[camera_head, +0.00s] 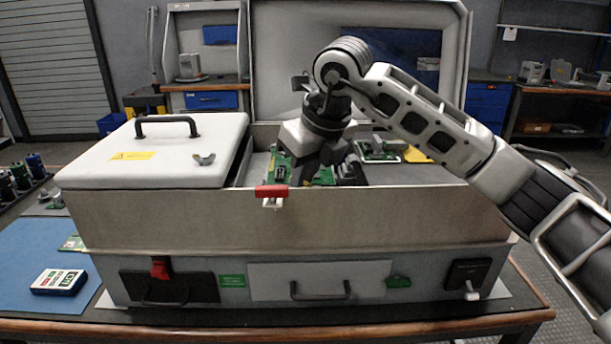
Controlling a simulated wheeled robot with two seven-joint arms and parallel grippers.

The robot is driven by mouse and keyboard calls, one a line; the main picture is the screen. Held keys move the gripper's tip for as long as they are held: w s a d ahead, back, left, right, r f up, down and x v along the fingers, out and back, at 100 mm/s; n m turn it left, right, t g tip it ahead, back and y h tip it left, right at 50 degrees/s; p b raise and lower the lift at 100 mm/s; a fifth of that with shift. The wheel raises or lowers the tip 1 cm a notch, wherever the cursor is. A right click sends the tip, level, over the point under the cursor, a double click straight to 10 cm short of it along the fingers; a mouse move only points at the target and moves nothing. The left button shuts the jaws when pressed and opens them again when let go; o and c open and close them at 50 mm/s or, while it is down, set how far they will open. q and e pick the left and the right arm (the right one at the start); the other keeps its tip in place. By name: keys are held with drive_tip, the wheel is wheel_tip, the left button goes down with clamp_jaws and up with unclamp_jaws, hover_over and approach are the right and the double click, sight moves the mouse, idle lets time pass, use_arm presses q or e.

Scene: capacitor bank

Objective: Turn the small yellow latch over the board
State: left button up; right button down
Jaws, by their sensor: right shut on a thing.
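My right gripper (301,172) reaches down into the open right part of the big metal cabinet, over a green circuit board (281,166). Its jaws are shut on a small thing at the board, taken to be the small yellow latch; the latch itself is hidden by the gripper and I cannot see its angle. The board shows to the left and right of the fingers, partly covered by them and by the front wall. My left gripper is not in view.
The cabinet's front wall (350,220) stands before the gripper, with a red clip (271,191) on its rim. A white lid (160,155) covers the left part. Another green board (378,150) and a yellow piece (417,155) lie at the back right. A blue mat (35,255) lies left.

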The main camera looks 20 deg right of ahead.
drive_tip(key=shift+a+m+h+b, duration=0.1)
drive_tip(key=shift+m+h+b, duration=0.25)
drive_tip(key=shift+m, duration=0.65)
drive_tip(key=m+h+b, duration=0.1)
drive_tip(key=m, duration=0.2)
drive_tip(key=shift+a+h, duration=0.15)
drive_tip(key=shift+h, duration=0.1)
drive_tip(key=shift+m+h, duration=0.3)
drive_tip(key=shift+m, duration=0.8)
use_arm(q)
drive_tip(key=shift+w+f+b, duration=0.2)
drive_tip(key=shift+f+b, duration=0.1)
drive_tip(key=shift+b, duration=0.05)
use_arm(e)
drive_tip(key=shift+a+m, duration=0.1)
drive_tip(key=shift+m, duration=0.5)
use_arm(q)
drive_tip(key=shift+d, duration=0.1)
use_arm(e)
drive_tip(key=c, duration=1.5)
unclamp_jaws()
drive_tip(key=shift+o, duration=0.2)
